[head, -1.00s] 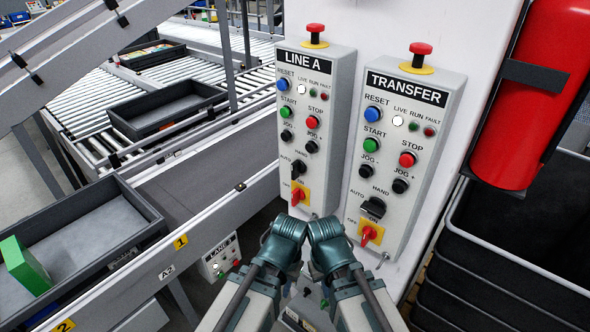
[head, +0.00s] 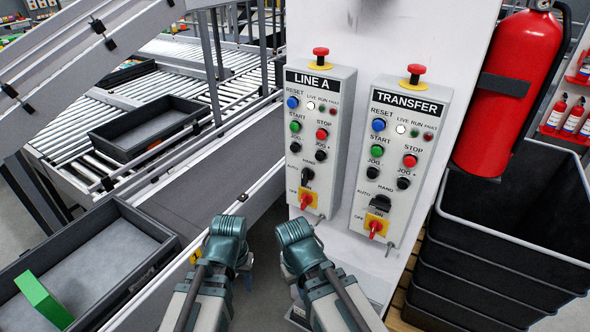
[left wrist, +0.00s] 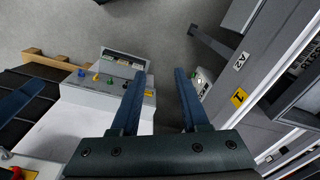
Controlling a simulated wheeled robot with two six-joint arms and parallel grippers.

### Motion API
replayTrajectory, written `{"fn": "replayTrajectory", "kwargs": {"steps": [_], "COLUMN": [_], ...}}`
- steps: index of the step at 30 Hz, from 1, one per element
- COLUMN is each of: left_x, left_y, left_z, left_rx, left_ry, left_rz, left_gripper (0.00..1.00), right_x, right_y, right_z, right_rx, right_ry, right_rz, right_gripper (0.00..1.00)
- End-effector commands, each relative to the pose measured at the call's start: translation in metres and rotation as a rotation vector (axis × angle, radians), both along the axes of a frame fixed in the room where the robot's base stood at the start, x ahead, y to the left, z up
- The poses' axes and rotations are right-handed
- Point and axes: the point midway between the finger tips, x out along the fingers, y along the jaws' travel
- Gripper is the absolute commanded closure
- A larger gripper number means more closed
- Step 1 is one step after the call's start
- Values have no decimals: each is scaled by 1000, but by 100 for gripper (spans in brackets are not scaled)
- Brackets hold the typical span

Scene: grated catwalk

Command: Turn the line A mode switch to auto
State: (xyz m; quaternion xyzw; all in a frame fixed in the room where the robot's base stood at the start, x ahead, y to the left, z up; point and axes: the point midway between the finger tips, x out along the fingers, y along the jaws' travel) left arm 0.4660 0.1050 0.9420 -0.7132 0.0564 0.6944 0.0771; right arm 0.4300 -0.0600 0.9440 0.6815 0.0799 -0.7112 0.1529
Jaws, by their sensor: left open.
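The line A panel (head: 321,130) is a grey box on the white post in the head view. Its mode switch (head: 307,175) is a black lever knob low on the panel, standing nearly upright toward HAND; AUTO is marked to its left. Below it is a red rotary handle (head: 307,201) on a yellow plate. My left gripper (head: 246,270) is below and left of the panel, apart from it; in the left wrist view its jaws (left wrist: 158,80) are open and empty above the floor. My right gripper (head: 296,240) is just below the panel; its fingers are hidden.
A similar transfer panel (head: 404,150) sits close on the right. Black crates (head: 470,270) and a red extinguisher (head: 508,90) are farther right. The conveyor's side rail (head: 240,190) runs along the left.

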Motion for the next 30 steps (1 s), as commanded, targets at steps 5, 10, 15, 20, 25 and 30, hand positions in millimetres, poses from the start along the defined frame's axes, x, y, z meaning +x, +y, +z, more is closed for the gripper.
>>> {"fn": "replayTrajectory", "kwargs": {"steps": [5,10,15,20,25,30], "left_x": [18,49,90,123,144,152], "left_y": [10,2,-40,-86,-112,-118], "left_z": [31,64,97,139,180,197], "left_rx": [-60,-177,-333,-443,-483,-483], "left_ry": [-55,-189,-435,-717,-960,-1054], "left_rz": [17,-37,-193,-330,-390,-396], "left_gripper": [55,55,55,55,55,55], "right_x": [0,0,0,0,0,0], "right_y": [0,0,0,0,0,0], "right_z": [31,56,63,63,63,63], "right_rx": [0,0,0,0,0,0], "right_ry": [0,0,0,0,0,0], "right_rz": [0,1,1,1,1,1], "right_gripper": [100,100,100,100,100,100]}}
